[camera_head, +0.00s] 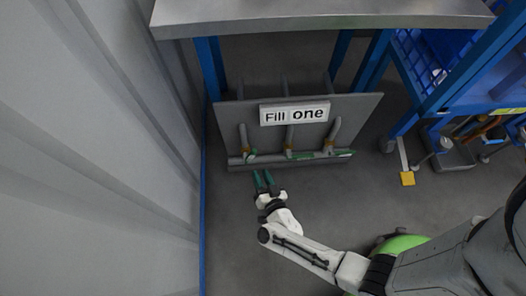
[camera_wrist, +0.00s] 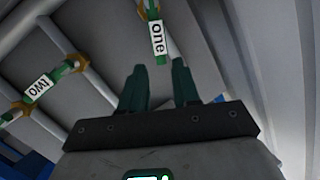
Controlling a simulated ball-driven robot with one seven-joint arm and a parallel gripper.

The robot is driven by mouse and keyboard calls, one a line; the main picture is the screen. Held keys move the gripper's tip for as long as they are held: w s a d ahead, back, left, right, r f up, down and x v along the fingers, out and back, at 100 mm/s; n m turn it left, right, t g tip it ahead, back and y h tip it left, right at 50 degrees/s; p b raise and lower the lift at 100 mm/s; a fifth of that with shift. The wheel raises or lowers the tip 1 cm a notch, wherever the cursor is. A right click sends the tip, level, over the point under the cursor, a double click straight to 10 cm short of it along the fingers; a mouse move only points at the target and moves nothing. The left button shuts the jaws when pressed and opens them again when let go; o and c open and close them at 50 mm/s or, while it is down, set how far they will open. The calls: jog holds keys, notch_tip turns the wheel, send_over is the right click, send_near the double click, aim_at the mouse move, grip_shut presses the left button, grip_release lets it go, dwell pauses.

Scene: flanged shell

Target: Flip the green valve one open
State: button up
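The valve labelled one (camera_wrist: 157,38) is at the top of the wrist view, its green and white handle hanging from a pipe just beyond my fingertips. In the head view, the leftmost green handle (camera_head: 250,155) on the panel is the one closest to my gripper (camera_head: 262,173); its label is too small to read there. My gripper (camera_wrist: 160,70) also shows in the wrist view, its two green fingers apart and nothing between them. The fingers are apart from the valve, with the handle in line with the gap.
The valve labelled two (camera_wrist: 38,88) is at the left of the wrist view. Two more green handles (camera_head: 301,155) (camera_head: 343,152) sit along the pipe below the "Fill one" sign (camera_head: 294,113). A grey wall stands at the left; a blue rack (camera_head: 440,75) stands at the right.

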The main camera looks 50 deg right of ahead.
jog(key=w+y, duration=0.1)
jog(key=w+n+y, duration=0.1)
jog(key=w+y, duration=0.1)
jog(key=w+y+p, duration=0.1)
jog(key=w+y, duration=0.1)
jog(key=shift+d+r+n+g, duration=0.15)
jog(key=shift+r+n+g, duration=0.25)
grip_shut()
jog(key=s+d+r+m+g+y+p, duration=0.25)
jog(key=s+d+y, duration=0.2)
jog(key=d, duration=0.25)
jog(key=s+d+r+m+g+y+p, duration=0.1)
jog(key=s+d+r+g+y+p, duration=0.1)
jog(key=s+d+r+y, duration=0.45)
jog(key=w+a+f+h+b, duration=0.1)
jog(key=w+a+f+b, duration=0.1)
jog(key=w, duration=0.3)
jog(key=w+a+f+h+b, duration=0.1)
jog(key=w+a+f+b, duration=0.1)
jog(key=w+f, duration=0.3)
jog(key=shift+w+a+f, duration=0.3)
jog(key=shift+w+a, duration=0.1)
jog(key=shift+a, duration=0.4)
